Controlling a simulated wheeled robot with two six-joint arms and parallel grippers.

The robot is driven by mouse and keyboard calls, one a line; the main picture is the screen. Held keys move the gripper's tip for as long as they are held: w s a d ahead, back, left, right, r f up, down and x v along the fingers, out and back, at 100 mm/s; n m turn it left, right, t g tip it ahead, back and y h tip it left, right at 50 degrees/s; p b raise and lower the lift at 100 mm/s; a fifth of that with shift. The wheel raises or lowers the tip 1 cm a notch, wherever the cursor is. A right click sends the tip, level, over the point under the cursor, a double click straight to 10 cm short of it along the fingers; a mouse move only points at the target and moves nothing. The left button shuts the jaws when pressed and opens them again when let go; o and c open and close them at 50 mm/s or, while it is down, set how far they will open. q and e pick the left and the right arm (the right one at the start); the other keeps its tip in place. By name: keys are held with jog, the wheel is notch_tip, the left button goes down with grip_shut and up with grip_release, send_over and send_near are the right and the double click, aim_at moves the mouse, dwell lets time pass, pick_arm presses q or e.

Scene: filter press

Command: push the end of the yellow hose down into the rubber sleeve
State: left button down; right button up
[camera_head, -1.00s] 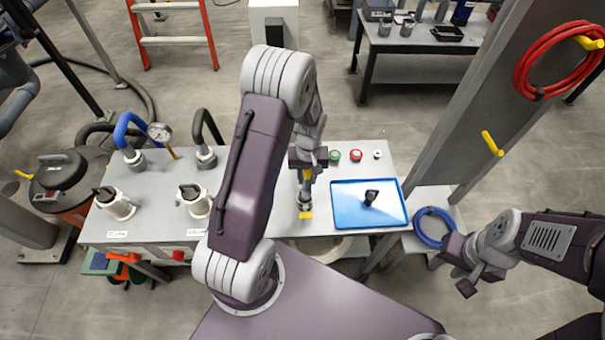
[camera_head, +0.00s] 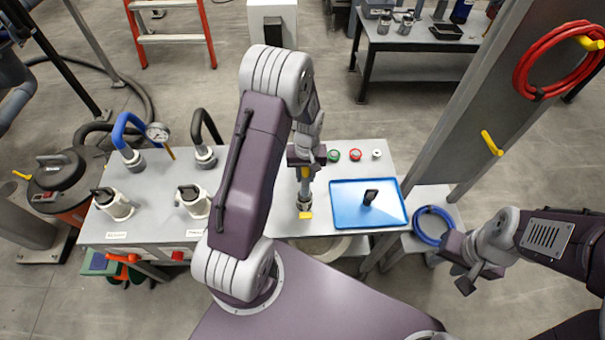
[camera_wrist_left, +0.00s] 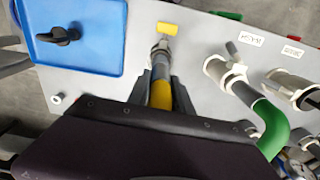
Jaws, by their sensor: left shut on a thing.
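The yellow hose (camera_wrist_left: 159,96) shows in the left wrist view, running down between the fingers of my left gripper (camera_wrist_left: 161,88). In the head view a short piece of the hose (camera_head: 306,173) shows below the left gripper (camera_head: 306,166), which is shut on it. The dark grey rubber sleeve (camera_wrist_left: 161,68) is in line with the hose end, above a metal fitting (camera_wrist_left: 162,48) with a yellow handle (camera_wrist_left: 168,28). The hose meets the sleeve's rim; how deep it sits inside cannot be told. My right gripper (camera_head: 467,284) is at the lower right, away from the hose; its jaws are unclear.
A blue tray (camera_head: 340,222) with a black-handled thing lies right of the sleeve. White valves, with blue and black hoses, stand left on the grey bench (camera_head: 150,222). A green hose (camera_wrist_left: 273,130) is near the gripper in the wrist view. A blue coil (camera_head: 432,240) lies right.

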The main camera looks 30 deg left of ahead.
aim_at(305, 186)
pick_arm(q)
jog(key=shift+a, duration=0.1)
jog(key=shift+f+b, duration=2.1)
jog(key=shift+f, duration=1.15)
jog(key=shift+r, duration=0.1)
jog(key=c, duration=1.1)
grip_release()
jog(key=shift+o, duration=0.2)
notch_tip(305, 186, up, 9)
jog(key=shift+r, duration=0.1)
